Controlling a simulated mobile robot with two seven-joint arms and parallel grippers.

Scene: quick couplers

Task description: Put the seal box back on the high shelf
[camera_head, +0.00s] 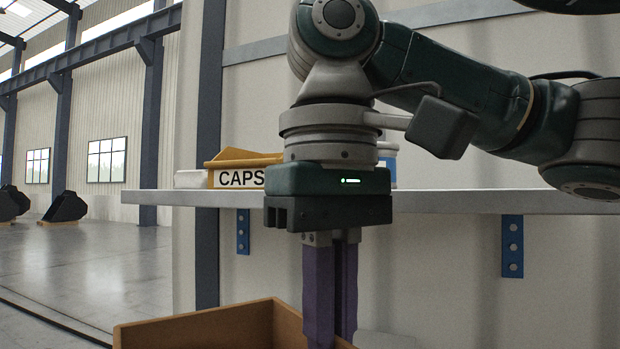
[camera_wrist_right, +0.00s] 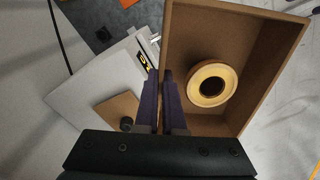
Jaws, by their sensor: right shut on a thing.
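An open orange-brown box (camera_head: 205,328), likely the seal box, shows at the bottom of the head view, cut off by the frame edge. No label on it is readable. In the right wrist view the box (camera_wrist_right: 268,98) holds a cream-yellow ring (camera_wrist_right: 213,84) on its floor. My right gripper (camera_head: 331,338) points straight down with purple fingers, which in the wrist view (camera_wrist_right: 171,76) are shut on the box's near-left wall. The high shelf (camera_head: 455,202) is a grey board on the wall, above the box and behind my gripper. My left gripper is not in view.
A yellow box marked CAPS (camera_head: 236,179) stands on the shelf's left part. Something blue and white (camera_head: 388,165) is mostly hidden behind my gripper. The shelf's right part looks clear, partly behind my arm. Blue brackets (camera_head: 512,246) hang beneath the shelf.

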